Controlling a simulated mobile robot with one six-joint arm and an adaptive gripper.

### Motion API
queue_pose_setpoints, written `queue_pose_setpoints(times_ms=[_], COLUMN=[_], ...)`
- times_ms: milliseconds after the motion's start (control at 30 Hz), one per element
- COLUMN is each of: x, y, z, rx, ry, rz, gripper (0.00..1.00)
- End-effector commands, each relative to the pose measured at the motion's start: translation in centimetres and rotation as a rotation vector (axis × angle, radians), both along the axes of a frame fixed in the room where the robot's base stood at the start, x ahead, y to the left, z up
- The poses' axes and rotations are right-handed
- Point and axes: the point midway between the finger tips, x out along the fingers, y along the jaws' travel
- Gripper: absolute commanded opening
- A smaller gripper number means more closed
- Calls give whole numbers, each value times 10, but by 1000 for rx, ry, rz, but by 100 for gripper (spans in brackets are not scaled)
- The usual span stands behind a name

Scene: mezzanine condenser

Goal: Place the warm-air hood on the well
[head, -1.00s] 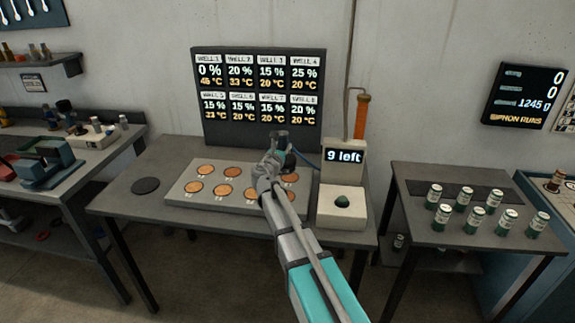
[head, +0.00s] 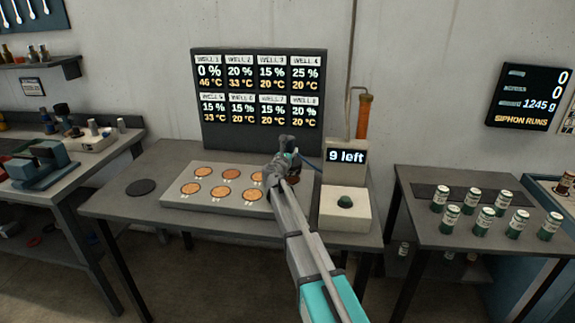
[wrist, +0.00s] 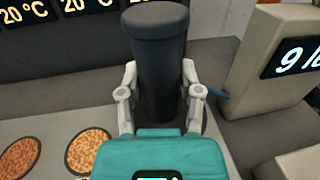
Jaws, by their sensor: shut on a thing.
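My gripper (head: 284,157) is over the right end of the well plate in the head view. In the wrist view its two fingers (wrist: 159,78) are shut on the sides of a dark upright cylinder, the warm-air hood (wrist: 157,45). The light grey plate (head: 237,210) carries round copper-coloured wells in two rows, such as a front-left well (head: 192,188). Two wells (wrist: 88,152) show left of the hood in the wrist view. The arm hides the plate's right-hand wells. I cannot tell whether the hood's foot touches a well.
A dark display (head: 262,140) behind the plate lists wells with percentages and temperatures. A black disc (head: 141,187) lies left of the plate. Several green-and-white cans (head: 486,218) stand on the right table.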

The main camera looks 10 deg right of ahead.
Motion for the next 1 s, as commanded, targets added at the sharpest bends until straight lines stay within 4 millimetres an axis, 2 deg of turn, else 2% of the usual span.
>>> queue_pose_setpoints(times_ms=[467, 667, 1000], x=[2, 10, 9], y=[-2, -5, -5], z=[-3, -15, -40], rx=[-1, -1, -1], ry=[0, 0, 0], rz=[-1, -1, -1], gripper=[0, 0, 0])
